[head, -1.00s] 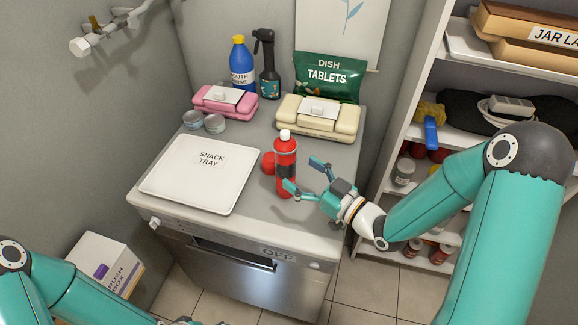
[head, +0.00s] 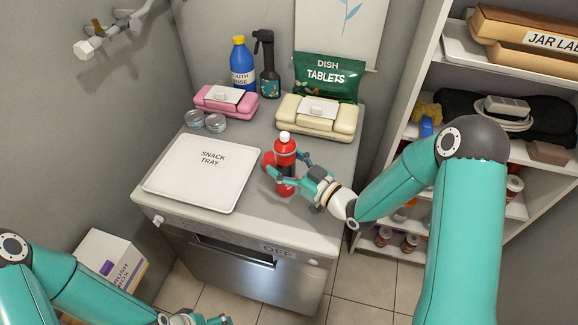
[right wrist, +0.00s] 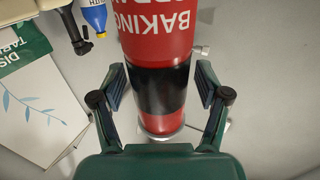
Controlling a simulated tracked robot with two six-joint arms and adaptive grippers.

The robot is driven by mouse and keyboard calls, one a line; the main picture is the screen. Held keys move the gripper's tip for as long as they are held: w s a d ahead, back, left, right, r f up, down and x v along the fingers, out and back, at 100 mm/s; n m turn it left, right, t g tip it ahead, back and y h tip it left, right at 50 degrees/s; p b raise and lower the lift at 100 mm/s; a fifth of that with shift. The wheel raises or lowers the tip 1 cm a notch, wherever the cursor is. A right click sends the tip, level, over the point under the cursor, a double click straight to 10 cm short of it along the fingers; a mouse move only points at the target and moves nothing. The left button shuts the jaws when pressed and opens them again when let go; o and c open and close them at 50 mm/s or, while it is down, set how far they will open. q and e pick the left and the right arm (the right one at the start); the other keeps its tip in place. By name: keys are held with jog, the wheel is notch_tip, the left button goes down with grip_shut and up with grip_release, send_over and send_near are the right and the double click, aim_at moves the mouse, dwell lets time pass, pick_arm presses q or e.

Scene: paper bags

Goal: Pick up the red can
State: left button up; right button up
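The red can (head: 285,150) is a tall red spray can with a black band and a white cap. It stands upright on the grey counter, right of the snack tray. The right wrist view shows it closely (right wrist: 158,38), with part of the word BAKING on it. My right gripper (head: 288,167) is open with one finger on each side of the can; narrow gaps show between the fingers and the can in the right wrist view (right wrist: 160,88). My left gripper (head: 195,319) is at the bottom edge of the head view, partly cut off.
A small red object (head: 268,159) sits just left of the can, partly hidden. The white snack tray (head: 203,185) lies to the left. Two wipes packs, pink (head: 240,103) and cream (head: 345,121), bottles and a green tablets bag (head: 328,75) stand behind. A shelf is at right.

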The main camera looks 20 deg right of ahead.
grip_shut()
jog(key=shift+r, duration=0.1)
